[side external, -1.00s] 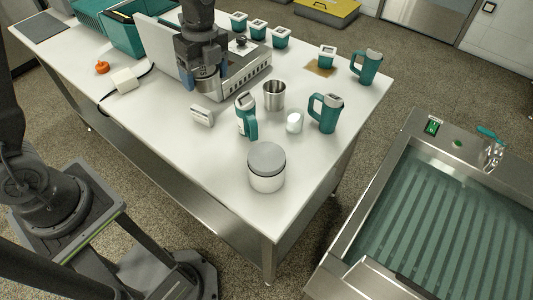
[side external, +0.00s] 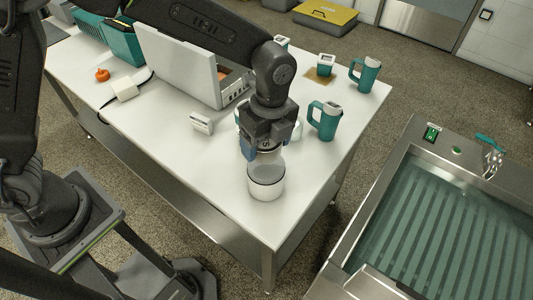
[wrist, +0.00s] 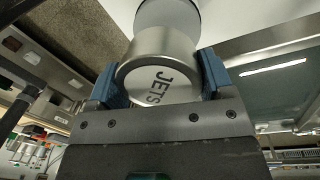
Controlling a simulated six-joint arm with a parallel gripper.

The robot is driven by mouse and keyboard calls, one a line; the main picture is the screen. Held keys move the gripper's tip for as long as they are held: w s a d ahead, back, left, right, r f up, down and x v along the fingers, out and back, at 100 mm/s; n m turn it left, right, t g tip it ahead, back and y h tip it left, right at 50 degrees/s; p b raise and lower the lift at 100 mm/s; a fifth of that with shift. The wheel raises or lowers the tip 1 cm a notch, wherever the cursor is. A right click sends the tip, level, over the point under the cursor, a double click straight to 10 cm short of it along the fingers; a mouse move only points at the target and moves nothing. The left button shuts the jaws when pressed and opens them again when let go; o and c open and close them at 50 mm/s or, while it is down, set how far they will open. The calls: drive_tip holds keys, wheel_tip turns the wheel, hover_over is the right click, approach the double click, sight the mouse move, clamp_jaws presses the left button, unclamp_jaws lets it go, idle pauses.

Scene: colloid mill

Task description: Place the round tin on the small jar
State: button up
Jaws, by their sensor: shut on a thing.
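My gripper (side external: 263,152) is shut on the round tin, a short silver cylinder marked "JETS" on its end. In the wrist view the tin (wrist: 158,72) sits between the blue fingers of my gripper (wrist: 160,82). In the side view the tin is mostly hidden by my gripper. A white jar with a grey lid (side external: 266,189) stands upright on the table, just below the gripper. The jar's lid (wrist: 168,14) shows behind the tin at the top of the wrist view. I cannot tell whether the tin touches the lid.
A teal mug (side external: 323,120) stands right of my gripper, with another teal mug (side external: 365,76) farther back. A white panel (side external: 178,64) stands at the left rear. A small white block (side external: 201,123) lies left of the gripper. The table front (side external: 215,190) is clear.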

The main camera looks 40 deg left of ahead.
sight(266, 165)
drive_tip(key=shift+d+f, duration=0.15)
drive_tip(key=shift+f, duration=1.9)
drive_tip(key=shift+f, duration=0.15)
drive_tip(key=o, duration=1)
drive_tip(key=shift+c, duration=0.2)
drive_tip(key=r, duration=0.8)
drive_tip(key=w+r, duration=0.1)
drive_tip(key=r, duration=0.3)
drive_tip(key=shift+d+r, duration=0.1)
drive_tip(key=shift+r, duration=0.1)
